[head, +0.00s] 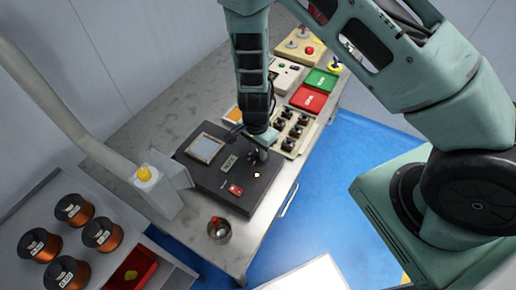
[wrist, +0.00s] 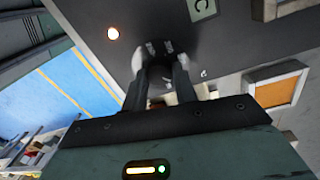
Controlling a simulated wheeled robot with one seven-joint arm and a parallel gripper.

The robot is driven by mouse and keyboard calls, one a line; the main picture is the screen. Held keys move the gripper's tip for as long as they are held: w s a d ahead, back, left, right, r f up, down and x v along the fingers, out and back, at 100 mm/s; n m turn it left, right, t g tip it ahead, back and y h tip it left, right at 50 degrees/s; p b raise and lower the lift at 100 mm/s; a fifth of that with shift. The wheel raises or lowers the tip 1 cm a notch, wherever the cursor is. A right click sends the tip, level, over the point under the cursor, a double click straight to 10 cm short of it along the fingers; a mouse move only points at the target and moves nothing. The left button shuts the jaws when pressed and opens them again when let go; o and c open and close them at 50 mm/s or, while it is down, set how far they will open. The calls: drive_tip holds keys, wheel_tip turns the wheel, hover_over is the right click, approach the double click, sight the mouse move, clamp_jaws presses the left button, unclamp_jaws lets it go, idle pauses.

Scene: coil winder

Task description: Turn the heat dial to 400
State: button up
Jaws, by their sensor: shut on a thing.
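The heat dial (wrist: 158,50) is a black knob on a dark control box (head: 215,181). In the wrist view my gripper (wrist: 160,68) reaches the dial with both fingers closed around its sides. In the head view my gripper (head: 259,150) comes down from above at the box's right side, and the dial is mostly hidden beneath it. The number the dial points to cannot be read. A small lit lamp (head: 257,175) sits on the box near the dial; it also shows in the wrist view (wrist: 113,33). A greenish display plate (head: 229,162) lies left of the dial.
The box also has a framed screen (head: 205,147) and a red switch (head: 235,190). A panel of dark knobs (head: 291,131) stands behind it. Copper wire spools (head: 103,233) and a red bin (head: 132,272) are at lower left.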

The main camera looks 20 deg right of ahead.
sight(255, 153)
idle(0.3)
drive_tip(key=o, duration=1)
drive_tip(key=r, duration=1.7)
drive_tip(key=shift+w+a+r+b, duration=0.15)
drive_tip(key=shift+w+r+b, duration=0.05)
drive_tip(key=shift+w+b, duration=0.15)
drive_tip(key=s+a+r+n+b, duration=0.2)
drive_tip(key=s+n, duration=0.5)
drive_tip(key=s+a+r+n+b, duration=0.1)
drive_tip(key=s+r+n+b, duration=0.1)
drive_tip(key=s+n, duration=0.5)
drive_tip(key=s+a+r+n+b, duration=0.2)
drive_tip(key=s+n, duration=0.4)
drive_tip(key=s, duration=0.1)
drive_tip(key=shift+a+n+t+y+b, duration=0.3)
drive_tip(key=shift+a+n+y, duration=0.05)
drive_tip(key=shift+n+y, duration=0.05)
